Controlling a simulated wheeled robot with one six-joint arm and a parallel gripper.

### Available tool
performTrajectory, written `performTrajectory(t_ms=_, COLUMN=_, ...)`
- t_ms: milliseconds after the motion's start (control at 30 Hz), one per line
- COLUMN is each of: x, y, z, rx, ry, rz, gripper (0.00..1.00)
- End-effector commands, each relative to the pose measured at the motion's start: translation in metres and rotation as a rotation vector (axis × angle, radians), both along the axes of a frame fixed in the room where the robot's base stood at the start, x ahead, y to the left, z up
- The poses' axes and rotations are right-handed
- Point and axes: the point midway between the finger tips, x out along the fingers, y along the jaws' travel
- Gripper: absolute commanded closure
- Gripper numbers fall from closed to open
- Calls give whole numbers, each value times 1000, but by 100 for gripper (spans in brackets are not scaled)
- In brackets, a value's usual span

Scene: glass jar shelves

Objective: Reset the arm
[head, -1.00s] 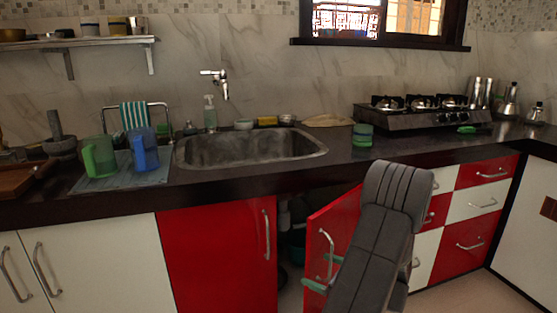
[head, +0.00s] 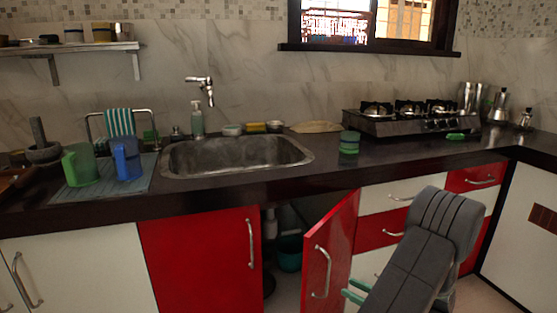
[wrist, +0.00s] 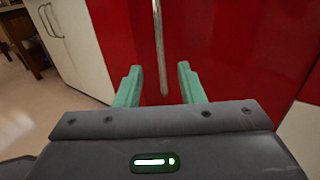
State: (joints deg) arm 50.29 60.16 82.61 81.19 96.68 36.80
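My gripper (wrist: 161,85) is open and empty in the wrist view, its two green fingers apart with the metal handle (wrist: 160,50) of a red cabinet door beyond them. In the head view the gripper (head: 352,290) shows low, just right of the open red door (head: 329,250) and its handle (head: 321,272). The fingers look apart from the handle. My grey arm hides part of the drawers behind it.
The red door stands ajar under the sink (head: 235,155), and a teal bucket (head: 289,252) shows inside the cupboard. The counter above holds green and blue mugs (head: 127,160), a green jar (head: 349,142) and a stove (head: 410,122). Floor shows below.

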Motion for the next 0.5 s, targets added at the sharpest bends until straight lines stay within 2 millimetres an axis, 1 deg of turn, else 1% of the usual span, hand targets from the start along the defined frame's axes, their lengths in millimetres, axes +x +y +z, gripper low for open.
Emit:
performTrajectory(t_ms=33, x=-6, y=-9, z=1, rx=0, ry=0, rz=-4, gripper=65)
performTrajectory(t_ms=200, x=-22, y=-27, z=1, rx=0, ry=0, rz=-4, gripper=65)
performTrajectory(t_ms=333, x=-29, y=-36, z=0, rx=0, ry=0, rz=-1, gripper=65)
performTrajectory(t_ms=500, x=-32, y=-39, z=0, rx=-1, ry=-1, rz=-1, gripper=65)
